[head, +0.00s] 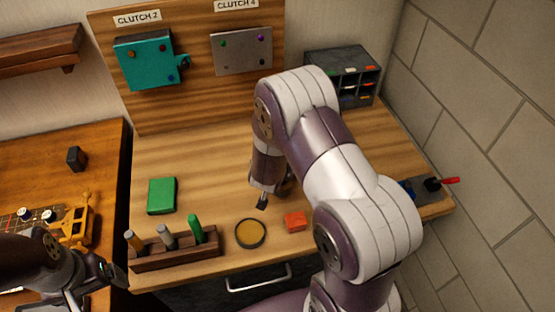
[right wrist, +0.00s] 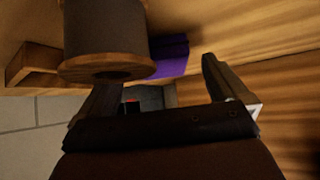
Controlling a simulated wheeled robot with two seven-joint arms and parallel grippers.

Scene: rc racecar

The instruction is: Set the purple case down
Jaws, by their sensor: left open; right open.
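The purple case (right wrist: 171,55) shows in the right wrist view, beyond and between my right gripper's fingers, partly behind a dark cylinder. It seems to rest on the wooden surface. I cannot make it out in the head view, where my right arm covers much of the bench. My right gripper (right wrist: 160,82) is open with nothing between its fingertips; in the head view it is mostly hidden beneath my arm over the bench. My left gripper (head: 92,284) is open and empty at the lower left, near the left table.
The wooden bench (head: 215,165) holds a green box (head: 162,195), a rack (head: 175,252) of handled tools, a round yellow dish (head: 250,234) and an orange block (head: 295,221). A grey cubby (head: 345,68) stands at the back. The dark cylinder (right wrist: 105,35) is close to my right gripper.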

